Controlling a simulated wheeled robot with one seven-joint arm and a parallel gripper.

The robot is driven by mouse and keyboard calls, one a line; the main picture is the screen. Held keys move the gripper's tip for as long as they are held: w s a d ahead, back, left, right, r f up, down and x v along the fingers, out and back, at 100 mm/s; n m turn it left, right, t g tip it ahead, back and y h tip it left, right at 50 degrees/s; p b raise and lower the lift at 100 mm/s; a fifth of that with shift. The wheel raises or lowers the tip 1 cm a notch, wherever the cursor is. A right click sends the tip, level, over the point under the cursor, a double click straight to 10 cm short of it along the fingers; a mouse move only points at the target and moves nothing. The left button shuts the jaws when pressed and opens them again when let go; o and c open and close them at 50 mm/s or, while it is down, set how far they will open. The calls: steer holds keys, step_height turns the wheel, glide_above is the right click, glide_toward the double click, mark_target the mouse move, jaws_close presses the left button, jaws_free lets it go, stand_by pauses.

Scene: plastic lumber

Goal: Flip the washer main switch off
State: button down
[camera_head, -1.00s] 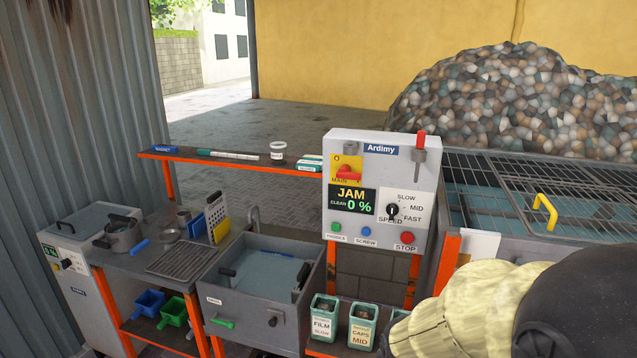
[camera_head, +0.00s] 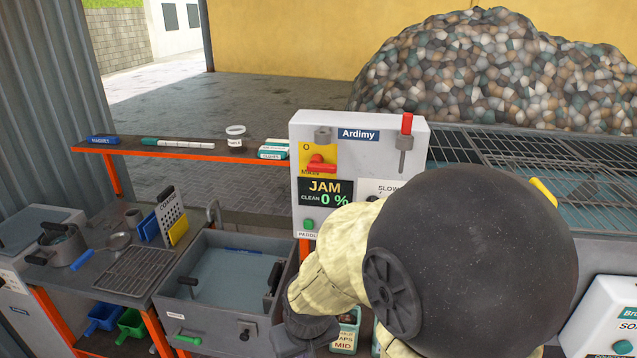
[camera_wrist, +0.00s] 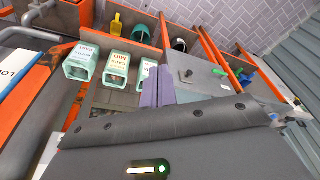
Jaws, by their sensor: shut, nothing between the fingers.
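The washer control panel (camera_head: 437,132), labelled Ardimy, stands at mid-view in the head view. Its main switch (camera_head: 320,164) is a red handle on a yellow plate at the panel's upper left. The handle lies about level, below an O mark. The display (camera_head: 325,193) reads JAM and CLEAN 0 %. My arm, in a pale yellow sleeve with a black round joint, covers the panel's lower right. My gripper (camera_wrist: 158,86) shows in the wrist view with its purple-grey fingers together and empty. It points toward the bins and sink, away from the switch, which is not in that view.
A grey sink (camera_head: 217,309) stands left of the panel, beside a counter with pots and a grater. An orange shelf (camera_head: 180,152) holds a jar and small boxes. Labelled bins (camera_wrist: 120,68) sit low. A red-handled lever (camera_head: 405,140) is on the panel's right.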

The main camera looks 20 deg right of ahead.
steer(key=s+d+f+n+g+h+p, duration=0.1)
steer(key=s+d+f+g+h, duration=0.15)
steer(key=d+g, duration=0.2)
steer(key=s+d+f+n+g+h+p, duration=0.1)
steer(key=s+d+f+g+h, duration=0.1)
steer(key=d+f+g+h, duration=0.3)
steer(key=w+d+r+n+h, duration=0.2)
steer(key=d+h, duration=0.2)
steer(key=d, duration=0.2)
steer(key=w+d+r+n+h, duration=0.1)
steer(key=d+r+h, duration=0.2)
steer(key=d, duration=0.4)
steer(key=w+d+r+n+t+h+p, duration=0.1)
steer(key=w+r+n+t+h+p, duration=0.1)
steer(key=w+r+n+t+h, duration=0.65)
steer(key=w+a+n+t+y, duration=0.8)
steer(key=w+n+t, duration=0.6)
steer(key=t, duration=0.6)
steer(key=shift+w+a+n+t, duration=0.15)
steer(key=shift+a+n+t, duration=0.25)
steer(key=shift+a+n, duration=0.45)
